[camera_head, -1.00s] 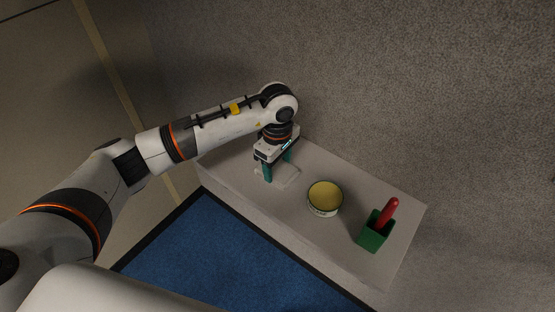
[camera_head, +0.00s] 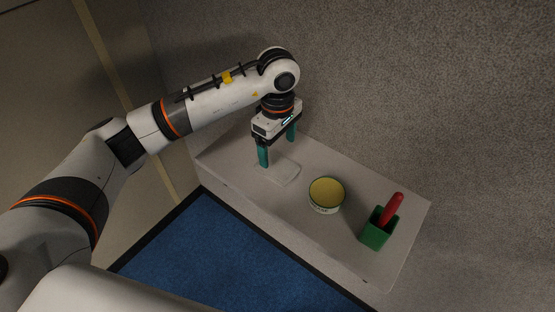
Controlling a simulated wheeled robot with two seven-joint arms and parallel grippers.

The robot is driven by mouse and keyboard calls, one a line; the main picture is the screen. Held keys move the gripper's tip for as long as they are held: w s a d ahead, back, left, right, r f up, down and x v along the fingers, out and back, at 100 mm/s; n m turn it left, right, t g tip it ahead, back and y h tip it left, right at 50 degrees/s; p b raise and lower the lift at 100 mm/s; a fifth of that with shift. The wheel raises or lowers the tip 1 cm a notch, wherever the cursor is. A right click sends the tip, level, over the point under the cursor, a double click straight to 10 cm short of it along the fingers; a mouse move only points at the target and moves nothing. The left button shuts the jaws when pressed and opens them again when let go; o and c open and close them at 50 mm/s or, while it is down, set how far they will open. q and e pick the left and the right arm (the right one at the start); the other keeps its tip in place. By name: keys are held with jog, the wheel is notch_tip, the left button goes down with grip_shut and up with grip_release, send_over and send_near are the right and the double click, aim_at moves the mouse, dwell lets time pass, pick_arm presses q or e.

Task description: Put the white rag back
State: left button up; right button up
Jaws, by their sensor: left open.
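The white rag (camera_head: 283,173) lies flat on the pale console top, left of the bowl. My left gripper (camera_head: 277,150) is above and just behind the rag, its two teal fingers spread wide with nothing between them. The near finger hides a little of the rag's left side in the picture. My right gripper is not in the view.
A blue mat (camera_head: 215,250) lies on the floor in front.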

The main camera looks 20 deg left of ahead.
aim_at(278, 165)
pick_arm(q)
notch_tip(278, 165, up, 6)
jog(key=b, duration=0.1)
jog(key=shift+r+b, duration=0.25)
jog(key=shift+b, duration=0.1)
